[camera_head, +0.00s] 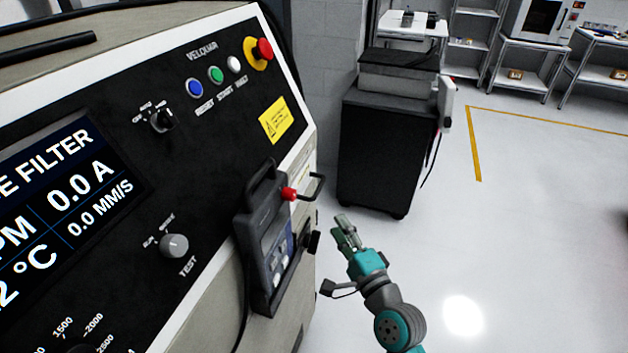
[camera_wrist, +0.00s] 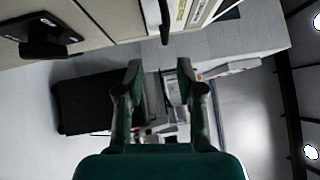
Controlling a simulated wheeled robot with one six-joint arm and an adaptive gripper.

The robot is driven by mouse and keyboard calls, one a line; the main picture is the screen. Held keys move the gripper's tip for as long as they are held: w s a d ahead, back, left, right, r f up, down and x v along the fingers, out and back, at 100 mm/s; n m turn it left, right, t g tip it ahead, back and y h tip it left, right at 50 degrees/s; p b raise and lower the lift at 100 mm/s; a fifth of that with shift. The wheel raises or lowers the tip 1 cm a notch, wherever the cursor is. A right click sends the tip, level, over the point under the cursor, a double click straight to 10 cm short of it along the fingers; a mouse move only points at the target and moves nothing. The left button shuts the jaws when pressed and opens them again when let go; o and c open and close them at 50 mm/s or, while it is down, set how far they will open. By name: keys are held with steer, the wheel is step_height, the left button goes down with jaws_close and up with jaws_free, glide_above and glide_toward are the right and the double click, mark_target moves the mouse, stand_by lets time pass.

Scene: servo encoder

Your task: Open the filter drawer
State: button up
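The filter drawer's front is not clearly visible. A black bar handle (camera_head: 318,186) juts from the right side of the beige machine in the head view. A dark handle-like bar (camera_wrist: 165,22) shows at the top of the wrist view, beside yellow and white labels on the beige panel. My gripper (camera_head: 344,227) is to the right of the machine, below and right of the handle, apart from it. In the wrist view my gripper (camera_wrist: 158,78) has its two fingers spread with nothing between them.
The machine's control panel (camera_head: 120,130) fills the left. A grey pendant (camera_head: 265,240) with a red button hangs on its edge. A black block (camera_head: 314,242) sticks out below the handle. A dark cart (camera_head: 385,145) stands behind. The floor to the right is clear.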

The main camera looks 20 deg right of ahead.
mark_target(319, 188)
steer(key=w, duration=0.4)
steer(key=w+a+r, duration=0.1)
steer(key=w, duration=0.3)
steer(key=w+r, duration=0.1)
steer(key=w, duration=0.3)
steer(key=shift+a+r, duration=0.1)
steer(key=shift+a, duration=0.2)
jaws_close()
